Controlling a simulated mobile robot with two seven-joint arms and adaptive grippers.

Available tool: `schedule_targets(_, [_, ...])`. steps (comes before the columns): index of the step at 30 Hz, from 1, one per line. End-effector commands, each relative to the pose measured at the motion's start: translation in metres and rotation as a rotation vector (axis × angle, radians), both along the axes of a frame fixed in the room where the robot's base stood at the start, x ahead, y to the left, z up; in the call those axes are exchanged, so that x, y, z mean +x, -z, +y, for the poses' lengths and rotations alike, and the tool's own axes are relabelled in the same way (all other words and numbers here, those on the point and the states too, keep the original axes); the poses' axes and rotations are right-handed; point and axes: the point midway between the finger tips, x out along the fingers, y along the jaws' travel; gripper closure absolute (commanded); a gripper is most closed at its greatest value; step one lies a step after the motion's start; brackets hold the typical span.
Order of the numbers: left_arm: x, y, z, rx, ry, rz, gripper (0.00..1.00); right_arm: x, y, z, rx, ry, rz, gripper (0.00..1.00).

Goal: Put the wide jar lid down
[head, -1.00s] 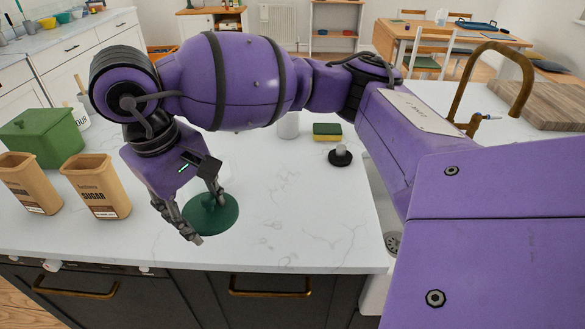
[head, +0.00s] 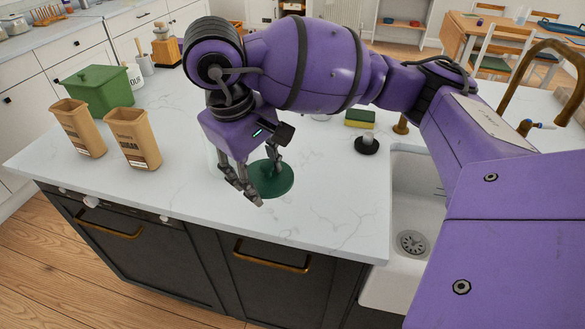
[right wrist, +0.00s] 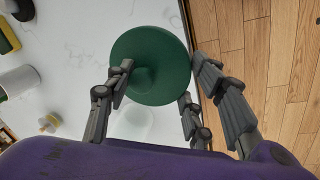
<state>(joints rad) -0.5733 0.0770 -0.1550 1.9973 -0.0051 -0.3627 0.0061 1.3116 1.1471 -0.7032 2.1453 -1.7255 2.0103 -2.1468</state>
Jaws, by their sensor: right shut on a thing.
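The wide jar lid is a dark green round disc (head: 275,180) with a knob. In the head view it is low over the front part of the white counter, and I cannot tell whether it touches the surface. My right gripper (head: 258,182) is shut on it, with the fingers reaching down around it and hiding part of it. In the right wrist view the lid (right wrist: 158,50) lies between the fingers (right wrist: 155,100), with its knob side toward the camera. My left gripper is not in view.
Two tan paper bags (head: 134,140) and a green lidded box (head: 98,88) stand at the left of the counter (head: 325,205). A yellow-green sponge (head: 360,118), a black-based item (head: 367,146) and the sink (head: 405,190) are at the right. Counter right of the lid is clear.

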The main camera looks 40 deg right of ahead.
Motion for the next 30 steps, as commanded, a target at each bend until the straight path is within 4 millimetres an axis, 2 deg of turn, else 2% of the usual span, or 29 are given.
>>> schedule_targets(1, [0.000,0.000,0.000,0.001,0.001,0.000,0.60,0.003,0.010,-0.014,0.000,0.009,0.009,0.69])
schedule_targets(6, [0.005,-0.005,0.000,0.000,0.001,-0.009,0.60,0.019,0.027,-0.052,-0.002,0.009,0.006,0.69])
schedule_targets(12, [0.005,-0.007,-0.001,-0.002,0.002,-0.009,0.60,0.030,0.061,-0.075,-0.002,0.004,0.004,0.69])
schedule_targets(22, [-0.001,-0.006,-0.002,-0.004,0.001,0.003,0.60,0.037,0.083,-0.091,0.000,0.003,0.002,0.69])
schedule_targets(27, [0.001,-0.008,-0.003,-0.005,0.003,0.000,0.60,0.037,0.108,-0.090,0.000,0.001,0.003,0.69])
schedule_targets(30, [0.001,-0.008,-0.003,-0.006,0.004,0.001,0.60,0.037,0.112,-0.090,0.000,0.000,0.000,0.69])
